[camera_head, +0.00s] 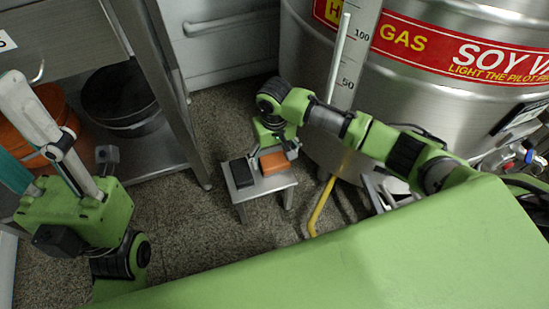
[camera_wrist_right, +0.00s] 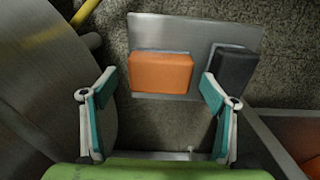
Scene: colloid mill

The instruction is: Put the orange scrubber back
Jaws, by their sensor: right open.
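The orange scrubber (camera_head: 273,172) lies on a small metal stool (camera_head: 268,187), beside a dark grey block (camera_head: 242,172). My right gripper (camera_head: 277,153) is above the stool, close to the scrubber. In the right wrist view the orange scrubber (camera_wrist_right: 160,72) lies ahead, between the two spread fingers of the right gripper (camera_wrist_right: 158,80). Those fingers are open and hold nothing. The dark grey block (camera_wrist_right: 233,67) is just beyond the right-hand finger. My left gripper (camera_head: 15,118) is at the left of the head view, with its fingers apart and nothing visible between them.
A large steel tank (camera_head: 430,100) stands behind and right of the stool. A yellow pipe (camera_head: 320,207) rises close to the stool's right side. Bare floor lies between.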

